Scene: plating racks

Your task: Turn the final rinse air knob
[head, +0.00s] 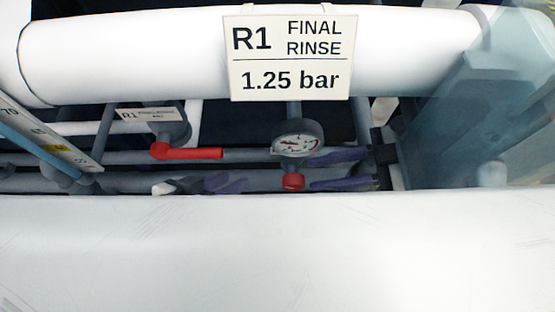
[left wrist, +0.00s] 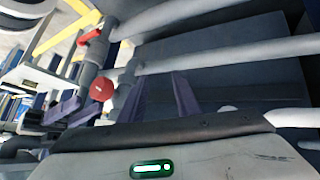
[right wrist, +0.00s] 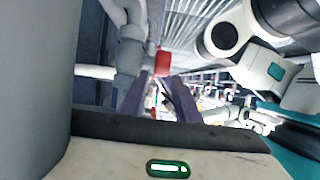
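The red final rinse knob (head: 292,182) sits just below a round pressure gauge (head: 298,145), under the R1 FINAL RINSE sign (head: 290,52). My right gripper (head: 309,172) comes in from the right with purple fingers apart, their tips close to the knob. In the right wrist view a red part (right wrist: 163,60), apparently the knob, shows just beyond the open fingertips (right wrist: 157,76); contact cannot be told. My left gripper (head: 245,183) is left of the knob, apart from it. In the left wrist view its fingers (left wrist: 155,78) are open and empty, with the round red knob (left wrist: 102,89) to their left.
A red lever handle (head: 187,152) is on the pipework to the left, near a small R1 tag (head: 148,115). Grey pipes run behind. A large white pipe (head: 130,55) lies above, and a broad white surface (head: 270,250) fills the foreground, partly hiding the grippers' space.

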